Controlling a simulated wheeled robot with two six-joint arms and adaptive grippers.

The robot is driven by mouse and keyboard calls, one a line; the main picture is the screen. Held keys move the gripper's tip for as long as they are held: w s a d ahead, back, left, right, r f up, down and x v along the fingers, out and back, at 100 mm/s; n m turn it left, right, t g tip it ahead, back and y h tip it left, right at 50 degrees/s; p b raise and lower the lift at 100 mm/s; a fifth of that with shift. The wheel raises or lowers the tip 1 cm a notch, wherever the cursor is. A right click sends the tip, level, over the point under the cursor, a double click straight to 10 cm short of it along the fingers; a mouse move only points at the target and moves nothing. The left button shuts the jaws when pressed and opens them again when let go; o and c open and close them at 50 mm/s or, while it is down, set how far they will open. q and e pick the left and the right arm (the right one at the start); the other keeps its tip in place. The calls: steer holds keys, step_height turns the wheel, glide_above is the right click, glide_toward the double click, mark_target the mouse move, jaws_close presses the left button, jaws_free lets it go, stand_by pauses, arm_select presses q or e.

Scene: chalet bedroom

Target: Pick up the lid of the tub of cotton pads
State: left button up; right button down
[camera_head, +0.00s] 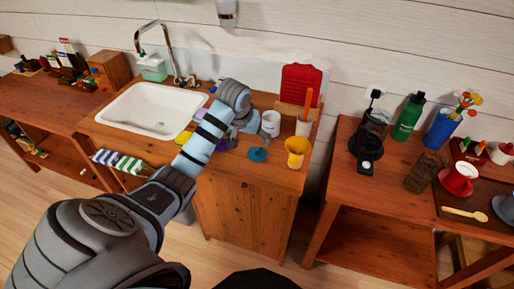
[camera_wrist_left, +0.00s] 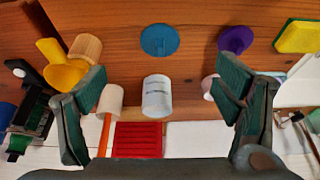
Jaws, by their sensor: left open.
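A white tub (camera_head: 270,123) with faint grey bands stands on the wooden counter, right of the sink. In the left wrist view, the tub (camera_wrist_left: 157,97) is centred between my fingers. A flat round blue piece (camera_head: 258,154) lies on the counter in front of it, apart from it; it also shows in the wrist view (camera_wrist_left: 160,40). I cannot tell for certain whether this is the lid. My left gripper (camera_head: 247,124) is open and empty, just left of the tub in the head view; its fingers (camera_wrist_left: 162,77) show spread wide. My right gripper is out of view.
A yellow cup (camera_head: 297,151) and a white cup with an orange stick (camera_head: 304,124) stand to the right. A purple piece (camera_wrist_left: 235,40) and a yellow sponge (camera_wrist_left: 299,36) lie nearby. The sink (camera_head: 152,110) is left, and a red board (camera_head: 300,84) stands behind.

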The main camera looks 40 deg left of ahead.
mark_target(256, 151)
arm_select(q)
steer(key=b+x, duration=0.1)
steer(key=x, duration=0.3)
steer(key=b+x, duration=0.1)
steer(key=x, duration=0.4)
steer(key=w+b+x, duration=0.1)
steer(key=x, duration=0.3)
steer(key=shift+w+a+f, duration=0.15)
steer(key=shift+a+f, duration=0.05)
steer(key=shift+a, duration=0.05)
steer(key=shift+r, duration=0.1)
steer(key=c, duration=0.9)
